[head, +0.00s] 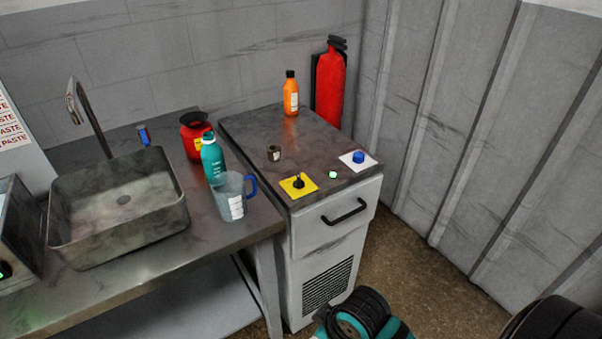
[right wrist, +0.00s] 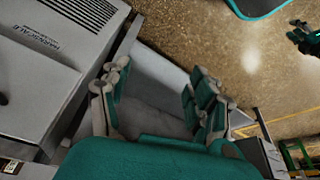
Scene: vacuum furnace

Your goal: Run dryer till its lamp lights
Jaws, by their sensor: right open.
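The dryer seems to be the grey cabinet (head: 330,236) with a dark handle and a front grille, though no label confirms it. On its dark top are a yellow plate with a black switch (head: 298,184), a white plate with a blue knob or button (head: 358,157), and a small pale greenish lamp (head: 333,174) between them. I cannot tell whether the lamp is lit. My right gripper (right wrist: 160,88) is open and empty in the right wrist view, away from these controls. My left gripper is not seen.
An orange bottle (head: 291,95) and a small dark jar (head: 274,153) stand on the cabinet. A fire extinguisher (head: 330,85) is behind it. A sink (head: 118,205), a teal bottle (head: 213,160), a jug (head: 230,198) and a red container (head: 194,138) are left. A grey vented machine (right wrist: 60,65) flanks my right gripper.

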